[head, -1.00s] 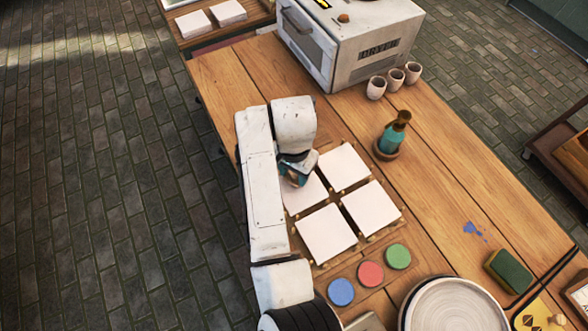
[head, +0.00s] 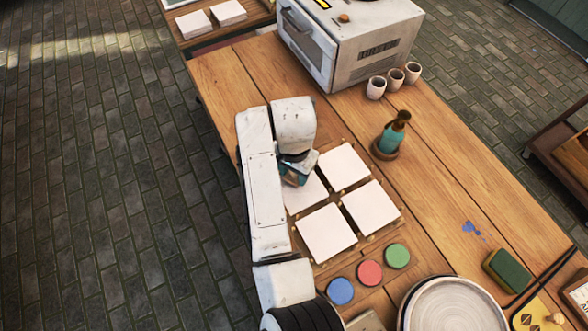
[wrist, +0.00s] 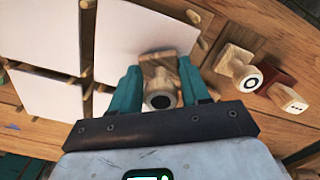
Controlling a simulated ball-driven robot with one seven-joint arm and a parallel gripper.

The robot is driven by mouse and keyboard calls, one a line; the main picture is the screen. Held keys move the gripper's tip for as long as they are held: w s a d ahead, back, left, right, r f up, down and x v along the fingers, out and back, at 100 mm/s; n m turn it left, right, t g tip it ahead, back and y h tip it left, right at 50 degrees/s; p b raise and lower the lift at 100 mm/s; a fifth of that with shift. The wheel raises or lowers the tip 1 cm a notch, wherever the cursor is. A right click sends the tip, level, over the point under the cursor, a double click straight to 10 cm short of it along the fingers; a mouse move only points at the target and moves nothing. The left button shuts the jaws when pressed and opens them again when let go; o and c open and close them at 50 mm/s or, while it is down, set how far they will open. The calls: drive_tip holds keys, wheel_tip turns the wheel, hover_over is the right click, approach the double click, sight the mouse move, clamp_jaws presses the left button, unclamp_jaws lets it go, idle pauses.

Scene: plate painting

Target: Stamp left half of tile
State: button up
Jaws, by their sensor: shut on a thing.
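My gripper (head: 297,175) is shut on a wooden stamp (wrist: 160,70), which shows between the teal fingers (wrist: 161,88) in the wrist view. The stamp's round handle end, with a dark centre, faces the camera. Its block is at the near edge of a blank white tile (wrist: 140,35). I cannot tell whether it touches the tile; its stamping face is hidden. In the head view this tile (head: 308,192) is the back left one of a two-by-two group, partly covered by my gripper. The other white tiles (head: 345,167) (head: 370,207) (head: 326,232) look blank.
Blue (head: 341,291), red (head: 370,273) and green (head: 397,256) round pads lie in front of the tiles. More wooden stamps (wrist: 237,70) stand beside the tile. A round plate (head: 455,305) is at front right.

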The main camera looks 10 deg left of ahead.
drive_tip(key=shift+s+f, duration=0.1)
wheel_tip(320, 180, up, 7)
drive_tip(key=p, duration=0.7)
idle(0.6)
